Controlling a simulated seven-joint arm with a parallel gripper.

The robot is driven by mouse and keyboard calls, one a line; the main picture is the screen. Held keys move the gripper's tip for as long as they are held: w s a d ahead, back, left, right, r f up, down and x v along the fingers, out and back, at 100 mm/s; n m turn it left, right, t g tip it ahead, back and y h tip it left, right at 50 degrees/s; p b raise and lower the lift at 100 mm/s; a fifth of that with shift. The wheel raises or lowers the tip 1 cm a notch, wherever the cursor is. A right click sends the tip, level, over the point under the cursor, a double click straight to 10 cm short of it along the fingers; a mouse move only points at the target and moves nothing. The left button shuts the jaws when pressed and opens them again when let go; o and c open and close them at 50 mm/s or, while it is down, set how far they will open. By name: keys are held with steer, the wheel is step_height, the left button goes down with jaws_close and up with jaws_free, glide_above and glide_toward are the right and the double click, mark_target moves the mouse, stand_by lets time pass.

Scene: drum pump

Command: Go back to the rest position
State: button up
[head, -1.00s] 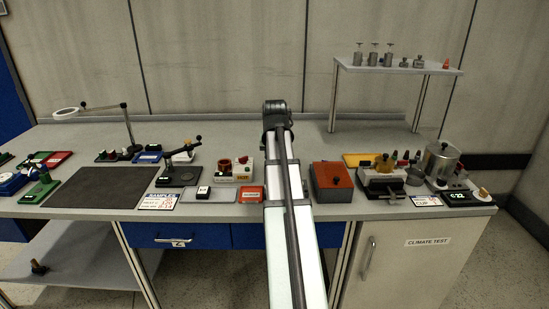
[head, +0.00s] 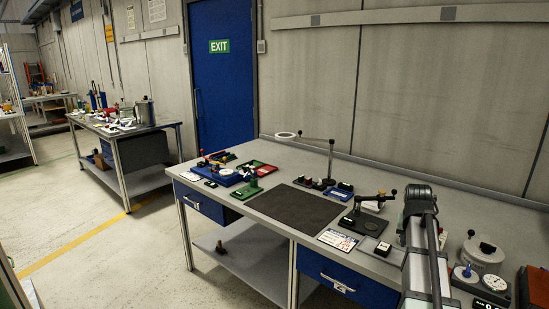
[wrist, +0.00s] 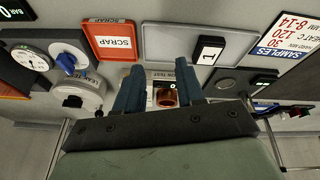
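My arm (head: 420,245) reaches out over the right part of the near bench in the head view. My gripper (wrist: 160,70) shows in the wrist view with its two blue fingers apart and nothing held between them. Beyond the gap stands a test station with a copper-coloured ring (wrist: 166,97), partly hidden by the fingers. The gripper's fingers cannot be made out in the head view.
The wrist view shows an orange scrap tray (wrist: 110,40), a grey tray (wrist: 165,45) with a black block marked 1 (wrist: 207,50), a samples card (wrist: 278,35) and a blue-knobbed valve (wrist: 66,62). A dark mat (head: 290,208) is bare. A blue exit door (head: 222,85) stands behind.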

steer(key=w+a+f+n, duration=0.1)
steer(key=w+a+f, duration=0.2)
steer(key=a, duration=0.4)
steer(key=w+a+f+n, duration=0.1)
steer(key=w+a+f, duration=0.15)
steer(key=a, duration=0.35)
steer(key=s+a+f+n+g+y, duration=0.1)
steer(key=s+a+f, duration=0.2)
steer(key=a+f, duration=0.5)
steer(key=s+a+f+n+g+y, duration=0.15)
steer(key=a+f, duration=0.25)
steer(key=f, duration=0.8)
steer(key=s+a+f+n+g, duration=0.1)
steer(key=s+a+f+g, duration=0.25)
steer(key=s+f, duration=1.6)
steer(key=s+a+f+g, duration=0.1)
steer(key=s+f, duration=0.2)
steer(key=s, duration=0.5)
steer(key=s+a+f+g, duration=0.1)
steer(key=s+f, duration=0.3)
steer(key=s, duration=0.4)
steer(key=s+a+f+g, duration=0.1)
steer(key=s+f, duration=0.2)
steer(key=s, duration=0.5)
steer(key=shift+s+a+f+n+g, duration=0.25)
steer(key=shift+s+f+n+g, duration=0.05)
steer(key=shift+n, duration=0.05)
